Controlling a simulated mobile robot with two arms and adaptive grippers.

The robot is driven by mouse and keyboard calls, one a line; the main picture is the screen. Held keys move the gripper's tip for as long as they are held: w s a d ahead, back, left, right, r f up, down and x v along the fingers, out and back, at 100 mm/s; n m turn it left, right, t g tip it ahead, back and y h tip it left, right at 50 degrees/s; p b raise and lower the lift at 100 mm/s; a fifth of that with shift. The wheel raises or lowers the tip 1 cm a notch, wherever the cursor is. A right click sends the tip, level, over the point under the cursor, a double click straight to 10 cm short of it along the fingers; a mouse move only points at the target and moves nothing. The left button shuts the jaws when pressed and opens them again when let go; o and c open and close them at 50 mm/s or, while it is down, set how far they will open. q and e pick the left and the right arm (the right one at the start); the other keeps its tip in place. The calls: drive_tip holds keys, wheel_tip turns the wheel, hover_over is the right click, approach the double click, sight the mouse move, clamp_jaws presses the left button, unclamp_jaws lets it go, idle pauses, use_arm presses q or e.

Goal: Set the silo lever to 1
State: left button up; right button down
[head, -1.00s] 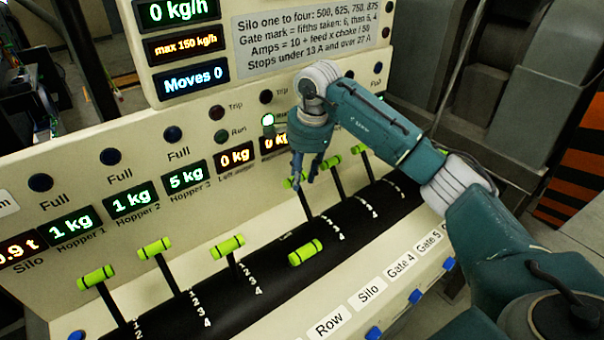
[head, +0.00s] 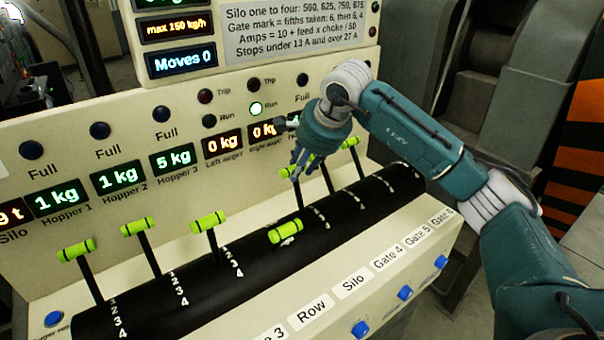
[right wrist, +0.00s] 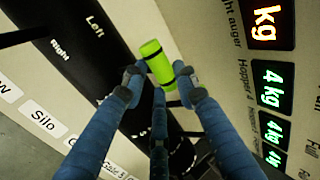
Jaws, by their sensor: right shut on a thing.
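The silo lever, a black stem with a lime-green handle (head: 287,173), stands in the slotted black drum above the label "Silo" (head: 351,283). My right gripper (head: 298,170) is at its top. In the right wrist view the fingers of the gripper (right wrist: 158,80) are shut on the green handle (right wrist: 155,57), one finger on each side. The white numbers beside this lever's slot are partly hidden or too small to read, so I cannot tell its setting. My left gripper is not in view.
The row lever (head: 285,233) leans low towards the front, just left of the silo lever. Three gate levers, one of them here (head: 208,223), stand further left. More levers, such as this one (head: 350,142), stand close on the right.

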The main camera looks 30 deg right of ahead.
drive_tip(key=c, duration=1.8)
unclamp_jaws()
drive_tip(key=shift+d, duration=0.25)
drive_tip(key=o, duration=0.5)
drive_tip(key=shift+d, duration=0.1)
drive_tip(key=shift+c, duration=0.2)
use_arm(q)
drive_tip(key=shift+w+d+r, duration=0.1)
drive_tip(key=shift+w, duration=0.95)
use_arm(e)
drive_tip(key=v, duration=1.2)
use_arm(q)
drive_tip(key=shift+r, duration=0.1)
use_arm(e)
drive_tip(key=shift+d, duration=0.1)
